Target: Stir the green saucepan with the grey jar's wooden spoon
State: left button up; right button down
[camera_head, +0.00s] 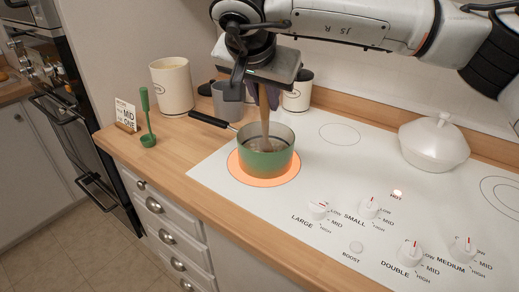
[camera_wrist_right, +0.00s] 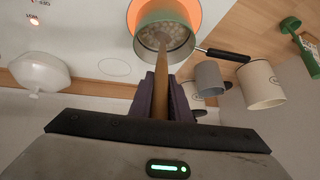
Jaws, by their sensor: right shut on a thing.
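The green saucepan (camera_head: 264,160) stands on a glowing orange burner, its black handle pointing back left. It also shows in the right wrist view (camera_wrist_right: 165,18), with pale lumpy contents. My right gripper (camera_head: 264,95) is above the pan, shut on the wooden spoon (camera_head: 265,128). In the right wrist view the spoon (camera_wrist_right: 160,92) runs from between the purple fingers (camera_wrist_right: 160,97) down into the pan; its lower end is hidden inside. The grey jar (camera_head: 228,101) stands behind the pan, partly behind my gripper, and also shows in the right wrist view (camera_wrist_right: 209,78). My left gripper is not in view.
A cream canister (camera_head: 172,86) and a smaller white one (camera_head: 298,95) stand at the back. A green ladle (camera_head: 147,120) stands by a small sign (camera_head: 126,114) at the left. A white lidded pot (camera_head: 434,143) sits right on the hob. Knobs (camera_head: 318,209) line the front.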

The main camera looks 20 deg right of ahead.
notch_tip(320, 180, up, 6)
jog(key=p, duration=0.4)
jog(key=shift+f, duration=0.15)
jog(key=shift+r, duration=1.3)
notch_tip(320, 180, up, 5)
jog(key=shift+f, duration=0.1)
dwell(0.3)
dwell(0.5)
